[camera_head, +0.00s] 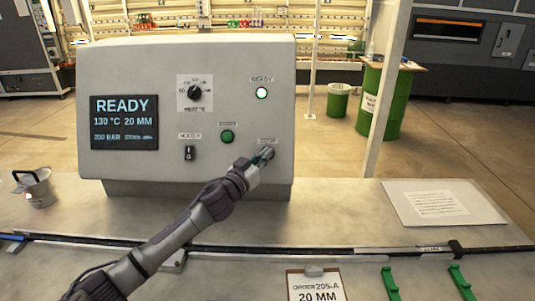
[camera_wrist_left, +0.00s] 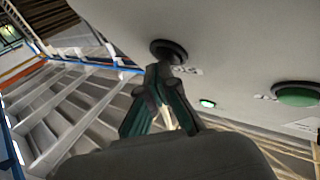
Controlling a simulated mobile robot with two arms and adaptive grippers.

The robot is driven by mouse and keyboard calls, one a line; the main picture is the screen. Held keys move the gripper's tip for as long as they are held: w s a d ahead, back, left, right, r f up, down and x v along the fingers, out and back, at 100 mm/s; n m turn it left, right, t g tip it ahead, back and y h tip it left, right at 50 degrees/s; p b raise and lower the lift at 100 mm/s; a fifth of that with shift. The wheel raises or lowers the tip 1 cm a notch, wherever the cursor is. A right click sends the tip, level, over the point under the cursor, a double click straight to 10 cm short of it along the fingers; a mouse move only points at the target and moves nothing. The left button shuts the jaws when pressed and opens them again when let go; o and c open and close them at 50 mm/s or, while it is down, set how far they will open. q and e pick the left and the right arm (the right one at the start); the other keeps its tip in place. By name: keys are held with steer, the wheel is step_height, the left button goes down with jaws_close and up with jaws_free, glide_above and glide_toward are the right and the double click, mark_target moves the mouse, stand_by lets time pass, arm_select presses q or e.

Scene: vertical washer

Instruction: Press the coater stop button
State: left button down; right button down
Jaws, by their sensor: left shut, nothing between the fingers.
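The control box (camera_head: 240,75) stands on the table with a screen (camera_head: 124,122) reading READY, 130 °C, 20 MM. My left gripper (camera_head: 265,156) is shut and empty at the lower right of the panel, at the labelled button there. In the left wrist view the shut fingertips (camera_wrist_left: 160,70) are at a dark round button (camera_wrist_left: 168,50); I cannot tell whether it is pressed in. The green button (camera_head: 227,136) is up and left of the gripper and also shows in the wrist view (camera_wrist_left: 297,94). The READY lamp (camera_head: 262,93) is lit. My right gripper is not in view.
The panel also has a dial (camera_head: 195,92) and a heater switch (camera_head: 189,153). A metal cup (camera_head: 38,188) stands at the left, a paper sheet (camera_head: 440,203) lies at the right. A clipboard (camera_head: 316,285) and green handles (camera_head: 390,283) are at the front. A post (camera_head: 388,90) rises behind.

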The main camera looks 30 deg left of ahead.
arm_select(q)
steer(key=shift+s+d+r+p, duration=0.15)
steer(key=shift+s+r+p, duration=0.1)
steer(key=shift+s, duration=0.1)
steer(key=shift+s+d+r+p, duration=0.1)
steer(key=shift+s+d+p, duration=0.1)
steer(key=shift+s, duration=0.1)
steer(key=s+p, duration=0.1)
steer(key=s+d+r+p, duration=0.1)
steer(key=s+r+p, duration=0.1)
steer(key=s, duration=0.1)
steer(key=shift+d+r, duration=0.1)
steer(key=shift+d, duration=0.3)
stand_by(0.6)
